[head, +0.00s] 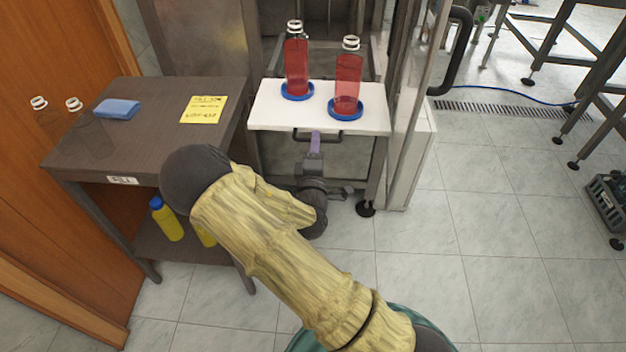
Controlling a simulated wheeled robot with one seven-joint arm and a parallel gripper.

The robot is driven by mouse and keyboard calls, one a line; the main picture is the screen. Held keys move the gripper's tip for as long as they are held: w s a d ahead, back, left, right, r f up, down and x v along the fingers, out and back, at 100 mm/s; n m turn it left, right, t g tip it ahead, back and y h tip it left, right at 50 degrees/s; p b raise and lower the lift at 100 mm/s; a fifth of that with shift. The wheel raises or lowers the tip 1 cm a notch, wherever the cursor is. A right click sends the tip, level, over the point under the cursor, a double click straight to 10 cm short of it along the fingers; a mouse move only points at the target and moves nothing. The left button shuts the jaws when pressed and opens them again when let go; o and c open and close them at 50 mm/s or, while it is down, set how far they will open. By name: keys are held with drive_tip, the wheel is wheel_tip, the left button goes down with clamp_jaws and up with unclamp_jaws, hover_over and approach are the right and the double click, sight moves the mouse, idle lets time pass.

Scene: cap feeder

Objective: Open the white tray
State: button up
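The white tray (270,112) sits level at the front of the metal machine frame. Two bottles of red liquid, a left one (297,68) and a right one (347,84), stand upright on it in blue round holders. A dark handle (334,136) runs below the tray's front edge. My gripper (315,138) is at the handle, with a purple finger pointing up at its middle. From this angle I cannot tell whether the fingers are closed around the handle or only beside it. My arm reaches in from the lower right.
A dark table (130,150) stands close on the left, with a blue cloth (116,109), a yellow note (203,109) and two clear bottles. A yellow bottle (167,222) is on its lower shelf. A glazed door panel (420,70) stands right of the tray. The tiled floor at right is open.

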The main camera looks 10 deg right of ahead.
drive_tip(key=p+v, duration=0.5)
drive_tip(key=v, duration=1)
drive_tip(key=shift+s, duration=0.3)
drive_tip(key=shift+w+d+f, duration=0.1)
drive_tip(key=shift+d+f, duration=0.05)
drive_tip(key=shift+f, duration=0.05)
